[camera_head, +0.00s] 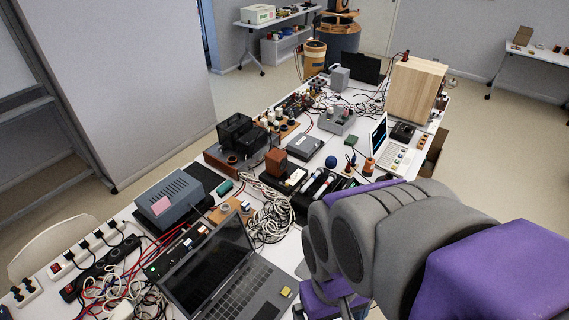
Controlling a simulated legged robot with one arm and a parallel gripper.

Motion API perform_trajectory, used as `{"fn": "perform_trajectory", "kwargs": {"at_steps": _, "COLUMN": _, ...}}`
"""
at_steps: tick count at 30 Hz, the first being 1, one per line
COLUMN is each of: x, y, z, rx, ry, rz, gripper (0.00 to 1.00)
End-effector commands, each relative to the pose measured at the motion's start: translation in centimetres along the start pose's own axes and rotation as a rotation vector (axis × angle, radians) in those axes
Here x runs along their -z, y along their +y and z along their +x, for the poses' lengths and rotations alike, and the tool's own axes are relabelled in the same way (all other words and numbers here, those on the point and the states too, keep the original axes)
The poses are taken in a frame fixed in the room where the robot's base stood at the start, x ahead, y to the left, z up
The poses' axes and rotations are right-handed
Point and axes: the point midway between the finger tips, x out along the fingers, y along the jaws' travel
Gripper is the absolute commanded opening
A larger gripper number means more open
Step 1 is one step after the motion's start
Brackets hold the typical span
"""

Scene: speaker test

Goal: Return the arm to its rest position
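My arm (400,230), with grey rounded links and purple covers, fills the lower right of the head view. It is bent, with its grey joints in front of the near right part of the cluttered table (290,262). My gripper cannot be made out; the arm's own links or the frame edge hide it. Whether it holds anything does not show.
An open laptop (225,275), white cable coils (272,215), a grey box (170,197) and power strips crowd the table's near side. A wooden box (415,90) and a white computer (390,150) stand farther back. Floor (490,150) is clear at right.

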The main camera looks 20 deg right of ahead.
Motion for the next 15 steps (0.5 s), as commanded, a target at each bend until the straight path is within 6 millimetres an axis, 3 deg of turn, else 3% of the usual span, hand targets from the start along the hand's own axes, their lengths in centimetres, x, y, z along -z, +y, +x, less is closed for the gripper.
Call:
{"fn": "perform_trajectory", "kwargs": {"at_steps": 9, "x": 1.1, "y": 0.0, "z": 7.0, "rx": 0.001, "ry": 0.000, "rz": 0.001, "gripper": 1.00}}
{"fn": "perform_trajectory", "kwargs": {"at_steps": 15, "x": 1.5, "y": 0.0, "z": 9.3, "rx": 0.001, "ry": 0.000, "rz": 0.001, "gripper": 1.00}}
